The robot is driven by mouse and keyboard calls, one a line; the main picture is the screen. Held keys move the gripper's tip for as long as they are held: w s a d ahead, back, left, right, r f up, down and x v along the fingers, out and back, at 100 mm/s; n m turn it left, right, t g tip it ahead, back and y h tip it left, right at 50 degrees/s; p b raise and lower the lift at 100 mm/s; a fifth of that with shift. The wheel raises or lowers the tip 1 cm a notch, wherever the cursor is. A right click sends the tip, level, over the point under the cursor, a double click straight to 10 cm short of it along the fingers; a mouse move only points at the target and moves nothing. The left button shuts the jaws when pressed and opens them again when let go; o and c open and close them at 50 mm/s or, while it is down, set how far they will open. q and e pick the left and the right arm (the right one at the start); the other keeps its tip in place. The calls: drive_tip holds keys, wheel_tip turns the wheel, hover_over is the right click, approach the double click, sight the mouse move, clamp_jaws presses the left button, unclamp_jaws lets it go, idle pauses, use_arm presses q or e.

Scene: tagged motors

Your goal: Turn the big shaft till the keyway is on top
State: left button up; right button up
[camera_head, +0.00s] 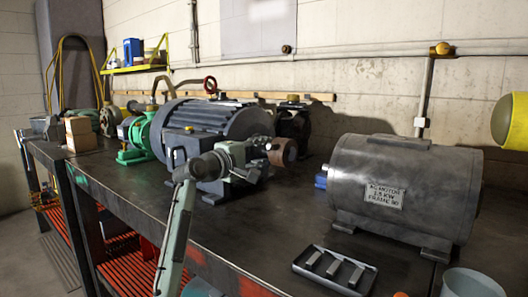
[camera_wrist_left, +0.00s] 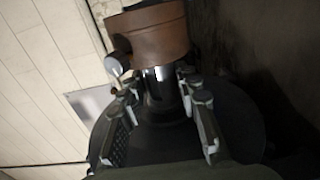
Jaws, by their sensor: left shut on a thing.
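The large dark finned motor (camera_head: 215,122) stands on the bench with its shaft end toward the right. A rusty brown round part (camera_head: 283,152) sits at that end, and also shows at the top of the left wrist view (camera_wrist_left: 150,32). My left gripper (camera_head: 262,157) is at the shaft end beside the brown part. In the left wrist view its fingers lie on both sides of the dark, shiny big shaft (camera_wrist_left: 161,88) and are shut on it. I cannot make out the keyway in either view. My right gripper is not in view.
A grey motor with a nameplate (camera_head: 385,194) stands at the right, a blue piece (camera_head: 321,181) at its left end. A tray (camera_head: 300,268) holding metal bars lies in front. A green pump (camera_head: 142,137) stands behind at left. The bench between the two motors is mostly clear.

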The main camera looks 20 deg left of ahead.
use_arm(q)
drive_tip(key=shift+r+g, duration=0.15)
drive_tip(key=shift+g, duration=0.15)
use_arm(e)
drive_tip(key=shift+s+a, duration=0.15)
use_arm(q)
drive_tip(key=shift+r+g+y, duration=0.2)
drive_tip(key=shift+g+y, duration=0.2)
drive_tip(key=shift+g, duration=0.6)
drive_tip(key=shift+w+r+g+y, duration=0.15)
drive_tip(key=shift+g+y, duration=0.15)
drive_tip(key=shift+g, duration=0.5)
drive_tip(key=g+y, duration=0.1)
drive_tip(key=g, duration=0.1)
drive_tip(key=shift+r+g, duration=0.15)
drive_tip(key=shift+g, duration=0.15)
drive_tip(key=g, duration=0.1)
drive_tip(key=g+y, duration=0.1)
drive_tip(key=g, duration=0.1)
drive_tip(key=shift+w+d+r+g, duration=0.1)
drive_tip(key=shift+w+g, duration=0.05)
drive_tip(key=shift+g, duration=0.15)
drive_tip(key=shift+w+g+y, duration=0.1)
drive_tip(key=shift+g+y, duration=0.2)
drive_tip(key=shift+g, duration=0.6)
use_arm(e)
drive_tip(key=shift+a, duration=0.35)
